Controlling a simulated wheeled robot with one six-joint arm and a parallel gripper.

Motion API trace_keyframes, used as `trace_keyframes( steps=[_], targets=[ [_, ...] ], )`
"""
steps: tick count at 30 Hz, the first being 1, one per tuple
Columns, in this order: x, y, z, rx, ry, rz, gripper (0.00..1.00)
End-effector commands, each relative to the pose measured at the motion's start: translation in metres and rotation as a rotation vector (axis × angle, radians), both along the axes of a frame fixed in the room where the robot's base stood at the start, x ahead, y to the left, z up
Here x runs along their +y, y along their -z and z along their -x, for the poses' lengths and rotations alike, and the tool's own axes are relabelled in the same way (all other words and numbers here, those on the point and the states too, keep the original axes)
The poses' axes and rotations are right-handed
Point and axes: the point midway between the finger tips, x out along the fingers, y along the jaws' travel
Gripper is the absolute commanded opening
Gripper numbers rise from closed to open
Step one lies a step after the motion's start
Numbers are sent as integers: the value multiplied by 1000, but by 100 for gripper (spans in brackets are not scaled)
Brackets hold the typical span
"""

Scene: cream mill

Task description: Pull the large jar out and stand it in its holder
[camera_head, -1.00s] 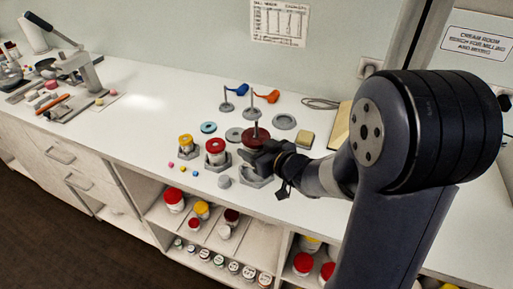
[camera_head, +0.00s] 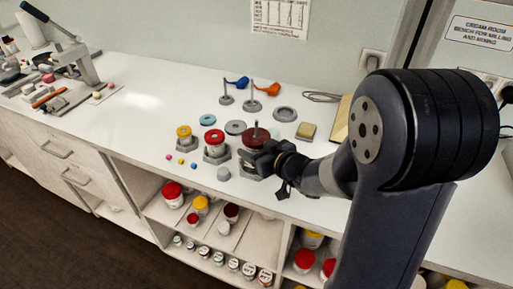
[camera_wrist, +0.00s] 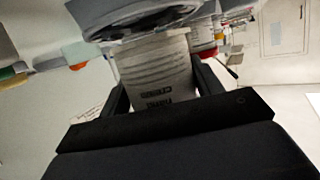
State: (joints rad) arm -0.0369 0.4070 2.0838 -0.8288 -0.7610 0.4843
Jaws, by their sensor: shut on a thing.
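The large jar (camera_head: 256,136) has a dark red lid with a short grey rod standing up from it. My gripper (camera_head: 263,159) is shut on its side from the front right and hides much of its body. In the wrist view, which appears upside down, the white, printed jar body (camera_wrist: 158,75) is between my fingers. A grey holder (camera_wrist: 140,18) is at the jar's bottom end there; it shows under my gripper in the head view (camera_head: 250,172). The jar looks upright at the holder; I cannot tell whether it is fully seated.
A red-lidded jar (camera_head: 214,137) and a yellow-lidded jar (camera_head: 184,132) stand in holders to the left. Grey rings (camera_head: 285,114), a blue ring (camera_head: 207,120) and two small stands lie behind. A grey dome (camera_head: 223,174) sits in front. Shelves with several jars are below.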

Motion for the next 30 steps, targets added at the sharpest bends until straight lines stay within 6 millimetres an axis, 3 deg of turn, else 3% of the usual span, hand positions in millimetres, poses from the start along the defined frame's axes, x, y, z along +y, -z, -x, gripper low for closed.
trace_keyframes(
  steps=[20,21,30],
  targets=[
    [0,13,0,-1,0,-1,34],
    [0,12,0,-1,0,-1,64],
    [0,12,0,0,0,0,87]
  ],
)
